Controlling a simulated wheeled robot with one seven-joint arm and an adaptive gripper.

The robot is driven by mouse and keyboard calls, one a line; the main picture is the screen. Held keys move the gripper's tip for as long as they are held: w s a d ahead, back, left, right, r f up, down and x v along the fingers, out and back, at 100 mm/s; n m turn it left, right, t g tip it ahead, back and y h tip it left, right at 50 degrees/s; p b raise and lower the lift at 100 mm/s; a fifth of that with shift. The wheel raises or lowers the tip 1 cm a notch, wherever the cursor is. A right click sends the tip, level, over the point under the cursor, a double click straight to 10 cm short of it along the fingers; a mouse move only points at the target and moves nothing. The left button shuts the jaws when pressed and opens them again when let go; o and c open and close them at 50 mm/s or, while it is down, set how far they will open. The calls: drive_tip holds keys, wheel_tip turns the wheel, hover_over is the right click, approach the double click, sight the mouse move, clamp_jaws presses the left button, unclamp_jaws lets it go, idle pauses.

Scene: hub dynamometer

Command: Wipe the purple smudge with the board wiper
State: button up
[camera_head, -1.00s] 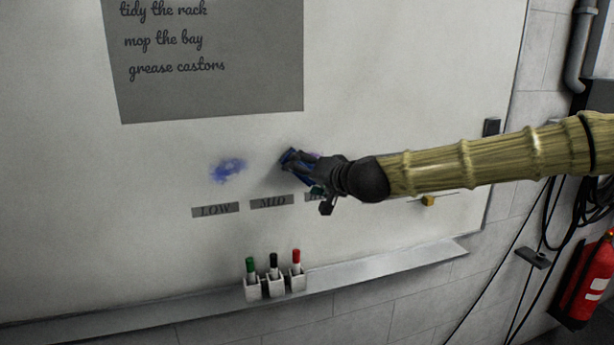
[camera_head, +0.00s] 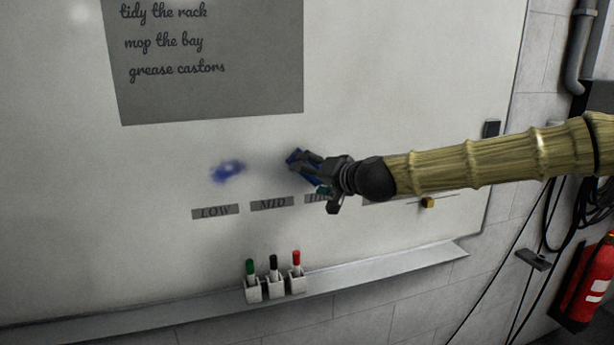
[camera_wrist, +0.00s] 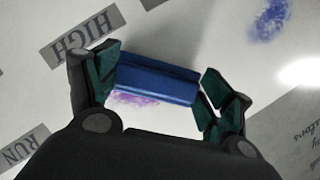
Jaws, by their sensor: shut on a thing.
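The blue board wiper (camera_head: 302,165) is held in my gripper (camera_head: 318,172) in front of the whiteboard (camera_head: 400,60). In the wrist view the wiper (camera_wrist: 155,78) lies lengthwise between the two green-padded fingers of my gripper (camera_wrist: 158,88). The purple smudge (camera_wrist: 135,99) shows faintly just beside the wiper in the wrist view, partly covered by it. In the head view the smudge is hidden behind my gripper. I cannot tell whether the wiper touches the board.
A blue smudge (camera_head: 228,170) is on the board above the LOW label (camera_head: 215,212). The MID label (camera_head: 272,203) and a HIGH label (camera_wrist: 85,38) are nearby. A ledge (camera_head: 380,265) below carries marker holders (camera_head: 275,287). A grey note panel (camera_head: 210,90) is above.

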drive_tip(key=w+d, duration=0.3)
drive_tip(key=d, duration=0.5)
drive_tip(key=shift+b, duration=0.4)
idle(0.5)
drive_tip(key=shift+d, duration=0.1)
drive_tip(key=shift+s, duration=0.1)
drive_tip(key=shift+s+a+b, duration=1.25)
drive_tip(key=shift+s+a, duration=0.15)
drive_tip(key=shift+a, duration=3)
drive_tip(key=w+d+b, duration=0.1)
drive_tip(key=w+d, duration=0.2)
drive_tip(key=d, duration=0.5)
drive_tip(key=shift+d+r+b, duration=0.2)
drive_tip(key=shift+d+b, duration=0.1)
drive_tip(key=shift+d, duration=0.1)
drive_tip(key=shift+s+r, duration=0.1)
drive_tip(key=s+a+b, duration=0.1)
drive_tip(key=s+a, duration=0.1)
drive_tip(key=a, duration=0.5)
